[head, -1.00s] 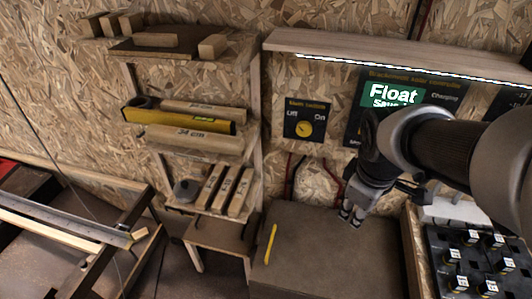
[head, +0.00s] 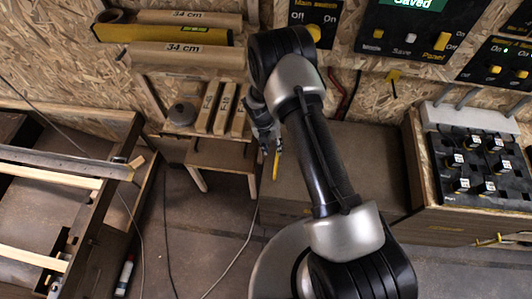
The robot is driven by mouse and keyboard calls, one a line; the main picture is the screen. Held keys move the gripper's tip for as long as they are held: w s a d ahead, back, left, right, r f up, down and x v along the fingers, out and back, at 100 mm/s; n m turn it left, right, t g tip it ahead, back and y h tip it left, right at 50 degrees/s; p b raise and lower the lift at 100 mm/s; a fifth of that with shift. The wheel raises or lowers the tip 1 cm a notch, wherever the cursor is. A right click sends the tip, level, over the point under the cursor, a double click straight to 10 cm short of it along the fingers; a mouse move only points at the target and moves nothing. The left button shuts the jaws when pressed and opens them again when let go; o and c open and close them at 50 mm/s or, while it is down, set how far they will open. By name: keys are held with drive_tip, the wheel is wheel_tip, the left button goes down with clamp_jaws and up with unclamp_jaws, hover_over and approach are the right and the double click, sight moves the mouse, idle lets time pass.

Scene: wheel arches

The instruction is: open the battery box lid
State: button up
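The battery box appears to be the brown box in the head view, with its flat lid (head: 371,165) lying level and looking closed. A yellow strip (head: 276,165), which looks like a handle, sits at the lid's left edge. My gripper (head: 270,147) is at the upper end of this strip, pointing down. Its fingers are small and partly dark, so I cannot tell whether they touch the strip or are shut on it. My arm hides the middle of the lid.
A small wooden stool (head: 222,155) stands just left of the box. Shelves with 34 cm wood pieces (head: 184,49) and a yellow level (head: 160,34) are behind. A crate of black batteries or modules (head: 476,165) stands right. Control panels (head: 410,30) hang above.

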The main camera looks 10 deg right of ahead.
drive_tip(key=f+b, duration=0.1)
drive_tip(key=f, duration=0.1)
drive_tip(key=d+f, duration=0.1)
drive_tip(key=f, duration=0.2)
drive_tip(key=f+b, duration=0.1)
drive_tip(key=f, duration=0.2)
drive_tip(key=shift+s+d+b, duration=0.15)
drive_tip(key=shift+s+b, duration=0.15)
drive_tip(key=shift+s, duration=0.05)
drive_tip(key=shift+c, duration=0.5)
clamp_jaws()
